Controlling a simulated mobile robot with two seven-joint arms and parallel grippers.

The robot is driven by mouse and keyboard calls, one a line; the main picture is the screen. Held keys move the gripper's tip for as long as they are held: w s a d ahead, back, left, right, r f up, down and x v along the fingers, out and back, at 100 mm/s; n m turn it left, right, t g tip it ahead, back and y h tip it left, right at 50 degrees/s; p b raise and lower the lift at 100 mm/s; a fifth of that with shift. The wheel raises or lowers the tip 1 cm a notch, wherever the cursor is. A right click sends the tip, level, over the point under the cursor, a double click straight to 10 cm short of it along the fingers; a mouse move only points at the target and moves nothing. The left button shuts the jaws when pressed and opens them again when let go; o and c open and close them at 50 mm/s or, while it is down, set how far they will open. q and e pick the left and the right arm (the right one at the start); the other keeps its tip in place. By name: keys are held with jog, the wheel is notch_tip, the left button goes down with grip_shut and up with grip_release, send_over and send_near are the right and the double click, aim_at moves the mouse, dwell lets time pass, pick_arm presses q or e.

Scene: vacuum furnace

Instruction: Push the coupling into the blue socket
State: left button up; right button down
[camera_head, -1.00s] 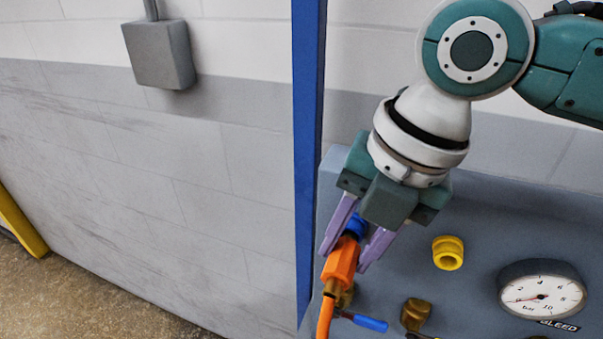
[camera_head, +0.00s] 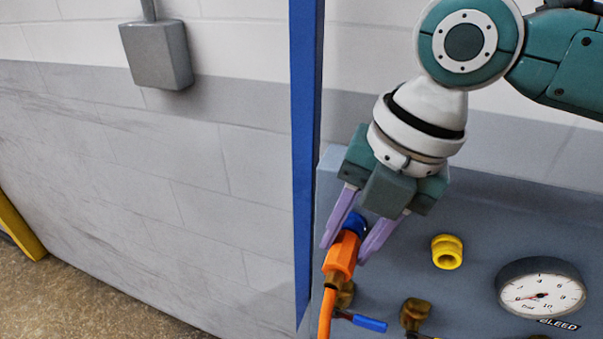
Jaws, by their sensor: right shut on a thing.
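The orange coupling (camera_head: 342,257) with its orange hose (camera_head: 327,310) is at the left part of the grey panel. My right gripper (camera_head: 345,245) has its two purple fingers on either side of the coupling, shut on it. The blue socket (camera_head: 355,224) shows at the upper end of the coupling, between the fingers. The coupling's end lies against or very close to the socket; I cannot tell whether it is seated. My left gripper is not in view.
A yellow socket (camera_head: 447,252) is to the right on the grey panel (camera_head: 485,225). A pressure gauge (camera_head: 541,288) is further right. A brass valve with a blue lever (camera_head: 369,323) and another brass fitting (camera_head: 414,312) are below. A blue post (camera_head: 305,150) stands close on the left.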

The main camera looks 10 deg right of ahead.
jog(key=shift+w+d, duration=0.15)
jog(key=shift+w, duration=0.05)
jog(key=shift+c, duration=2.2)
grip_release()
jog(key=b+v, duration=0.2)
jog(key=v, duration=0.8)
